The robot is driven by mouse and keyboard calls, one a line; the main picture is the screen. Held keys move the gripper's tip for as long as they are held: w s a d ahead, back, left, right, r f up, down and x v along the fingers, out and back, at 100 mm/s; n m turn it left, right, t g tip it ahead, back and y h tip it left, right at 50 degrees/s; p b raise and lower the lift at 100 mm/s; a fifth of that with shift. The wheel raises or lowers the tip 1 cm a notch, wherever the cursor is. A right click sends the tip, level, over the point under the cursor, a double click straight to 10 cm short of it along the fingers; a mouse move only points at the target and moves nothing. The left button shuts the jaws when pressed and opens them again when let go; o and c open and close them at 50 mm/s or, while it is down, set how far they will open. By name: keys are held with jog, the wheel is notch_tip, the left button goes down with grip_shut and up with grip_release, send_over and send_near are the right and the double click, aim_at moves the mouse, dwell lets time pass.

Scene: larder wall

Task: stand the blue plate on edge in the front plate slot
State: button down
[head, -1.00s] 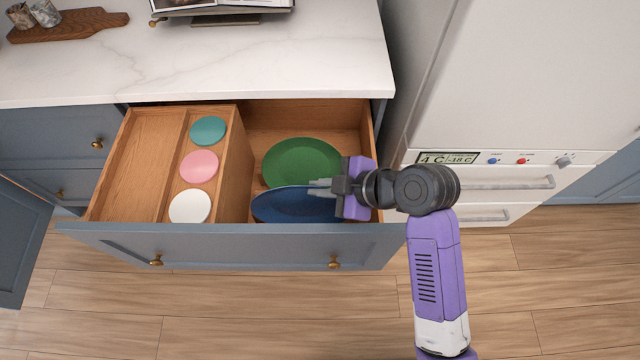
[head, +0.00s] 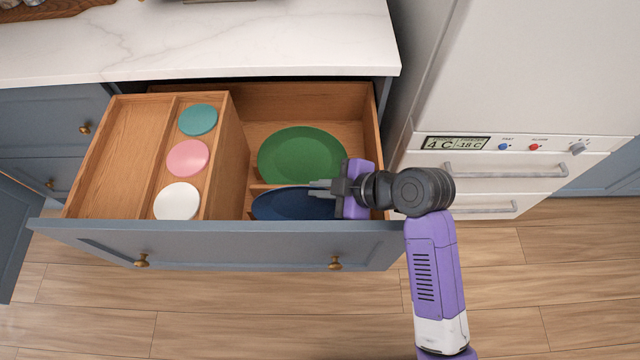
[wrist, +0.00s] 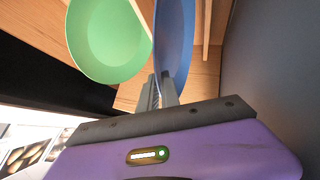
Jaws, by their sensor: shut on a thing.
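The blue plate (head: 292,204) is in the front right part of the open drawer, just behind the drawer front. My gripper (head: 322,188) is shut on its right rim. In the wrist view the plate (wrist: 176,40) shows nearly edge-on between the fingers (wrist: 162,92). The green plate (head: 302,155) lies behind it in the head view, leaning back. A thin wooden divider (head: 258,188) runs between the two plates. The lower edge of the blue plate is hidden by the drawer front, so I cannot tell whether it touches the bottom.
The drawer front (head: 220,240) stands close before the blue plate. A wooden box (head: 232,150) at the left carries teal (head: 198,120), pink (head: 187,158) and white (head: 177,201) discs. The marble counter (head: 250,45) overhangs behind. A white fridge (head: 520,90) stands at the right.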

jog(key=shift+f, duration=0.1)
jog(key=c, duration=1.5)
grip_release()
notch_tip(320, 180, up, 20)
jog(key=p, duration=0.1)
jog(key=shift+p, duration=0.35)
jog(key=shift+w, duration=0.1)
